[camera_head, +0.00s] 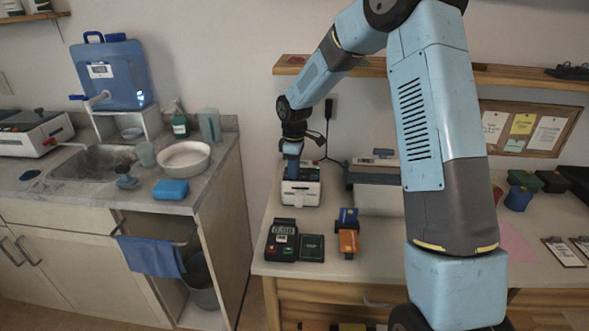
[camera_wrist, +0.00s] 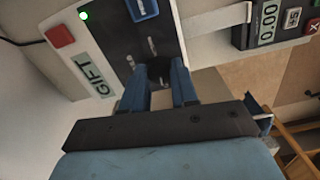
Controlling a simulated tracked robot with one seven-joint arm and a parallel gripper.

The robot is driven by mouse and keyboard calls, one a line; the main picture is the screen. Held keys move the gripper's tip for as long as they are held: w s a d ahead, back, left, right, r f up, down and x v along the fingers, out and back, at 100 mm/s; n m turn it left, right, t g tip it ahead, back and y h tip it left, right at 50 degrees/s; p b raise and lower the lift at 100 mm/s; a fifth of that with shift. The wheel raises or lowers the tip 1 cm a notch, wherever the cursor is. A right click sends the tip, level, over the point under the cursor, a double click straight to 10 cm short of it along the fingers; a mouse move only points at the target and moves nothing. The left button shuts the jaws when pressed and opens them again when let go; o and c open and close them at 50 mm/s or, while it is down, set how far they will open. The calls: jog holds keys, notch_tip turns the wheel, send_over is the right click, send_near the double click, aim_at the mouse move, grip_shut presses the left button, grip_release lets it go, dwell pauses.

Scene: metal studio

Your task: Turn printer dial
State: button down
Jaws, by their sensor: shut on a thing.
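The printer (camera_head: 301,192) is a small white box with a dark top, standing on the right-hand counter near the wall. My gripper (camera_head: 292,168) points down onto the printer's top. In the wrist view my gripper (camera_wrist: 162,80) has its two blue fingers closed around a small dark dial (camera_wrist: 158,70) on the panel. The fingers hide most of the dial, so its angle is unclear. A blue part (camera_wrist: 141,8) shows farther along the panel.
A dark card terminal (camera_head: 282,240) with a number display and a black pad (camera_head: 312,248) lie in front of the printer. Blue and orange items (camera_head: 348,238) stand to their right. A grey machine (camera_head: 373,168) is close on the printer's right. A shelf (camera_head: 480,75) runs above.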

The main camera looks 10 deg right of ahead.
jog(key=shift+n, duration=0.6)
jog(key=c, duration=0.9)
grip_release()
jog(key=shift+o, duration=0.2)
jog(key=shift+r, duration=0.1)
notch_tip(320, 180, up, 14)
jog(key=shift+f, duration=0.25)
